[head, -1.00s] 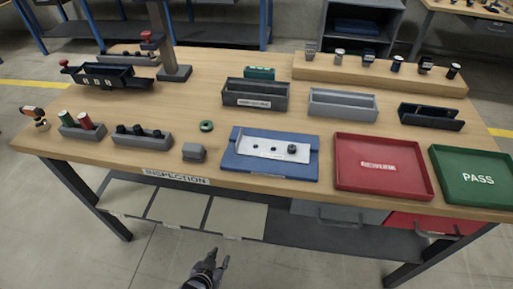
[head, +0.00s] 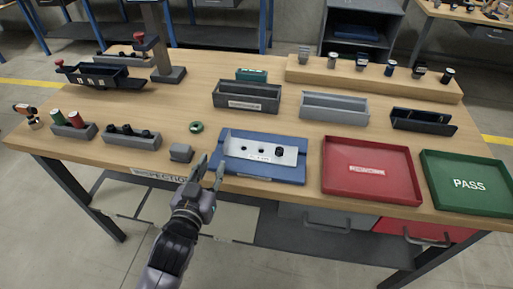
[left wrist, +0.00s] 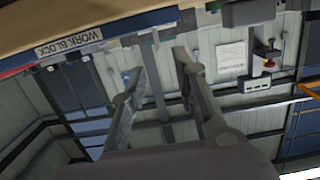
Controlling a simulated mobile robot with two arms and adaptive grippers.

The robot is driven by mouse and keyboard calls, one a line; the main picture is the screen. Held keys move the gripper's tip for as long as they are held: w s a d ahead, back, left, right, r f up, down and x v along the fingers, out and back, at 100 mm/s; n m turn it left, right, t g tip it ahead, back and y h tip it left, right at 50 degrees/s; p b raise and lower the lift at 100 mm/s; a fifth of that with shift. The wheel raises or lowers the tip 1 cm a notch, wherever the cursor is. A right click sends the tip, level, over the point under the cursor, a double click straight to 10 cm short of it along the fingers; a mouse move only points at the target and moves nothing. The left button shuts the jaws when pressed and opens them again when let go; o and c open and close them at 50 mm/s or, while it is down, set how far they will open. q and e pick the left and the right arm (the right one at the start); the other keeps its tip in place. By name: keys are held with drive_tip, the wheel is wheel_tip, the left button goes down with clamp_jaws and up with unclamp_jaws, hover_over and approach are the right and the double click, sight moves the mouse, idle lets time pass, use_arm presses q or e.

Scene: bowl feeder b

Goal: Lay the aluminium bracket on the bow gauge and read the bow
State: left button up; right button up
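A silver plate with dark holes and a raised left end, which looks like the aluminium bracket (head: 262,151), lies on a blue board (head: 262,176) near the table's front edge. A black round piece shows at its right part. My left gripper (head: 213,170) is open and empty in front of the table edge, just left of the blue board's front corner. The left wrist view shows its two fingers (left wrist: 160,62) apart with nothing between them. I cannot tell surely which thing is the bow gauge; a dark blue fixture with red knobs (head: 97,79) stands at the back left.
A grey block (head: 181,153) and a green ring (head: 196,127) sit left of the board. A red REWORK tray (head: 350,190) and a green PASS tray (head: 450,202) are at the right. Grey bins (head: 334,110) stand behind. Bare wood lies around the green ring.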

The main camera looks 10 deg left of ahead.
sight(226, 140)
use_arm(q)
drive_tip(key=w, duration=0.4)
drive_tip(key=w+f, duration=0.1)
drive_tip(key=w, duration=0.1)
drive_tip(key=shift+w+d+p, duration=0.15)
drive_tip(key=shift+w+p, duration=0.15)
drive_tip(key=shift+p, duration=0.1)
drive_tip(key=shift+w, duration=0.55)
drive_tip(key=w, duration=0.2)
drive_tip(key=w+p, duration=0.1)
drive_tip(key=shift+w+d+f, duration=0.1)
drive_tip(key=shift+w+d, duration=0.1)
drive_tip(key=shift+d, duration=0.05)
drive_tip(key=shift+w+f, duration=0.15)
drive_tip(key=shift+w, duration=0.3)
drive_tip(key=shift+s, duration=0.1)
drive_tip(key=shift+c, duration=0.4)
clamp_jaws()
